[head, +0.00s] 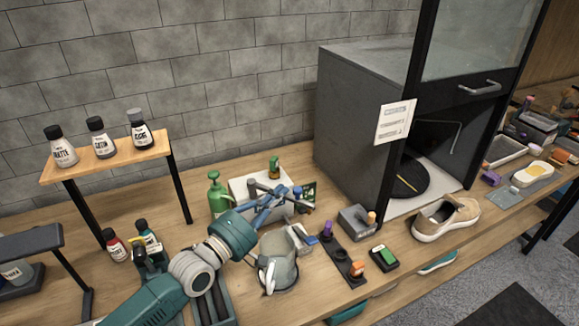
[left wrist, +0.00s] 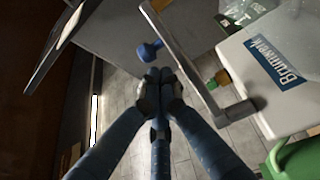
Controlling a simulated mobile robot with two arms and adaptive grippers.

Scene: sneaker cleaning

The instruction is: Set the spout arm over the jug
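In the left wrist view the dispenser (left wrist: 285,95) carries a label, and the grey spout arm (left wrist: 188,58) runs beside my fingers with a bent end. A blue knob (left wrist: 147,51) shows just beyond my fingertips. My left gripper (head: 284,191) is above the dispenser's front; in the left wrist view its fingers (left wrist: 158,75) are together with nothing visible between them. My right gripper is out of view.
A green spray bottle (head: 217,196) stands left of the dispenser. A dark tray of small bottles (head: 342,258) and a grey block (head: 357,222) lie right of the jug. A beige sneaker (head: 445,218) sits before the dark cabinet (head: 362,125).

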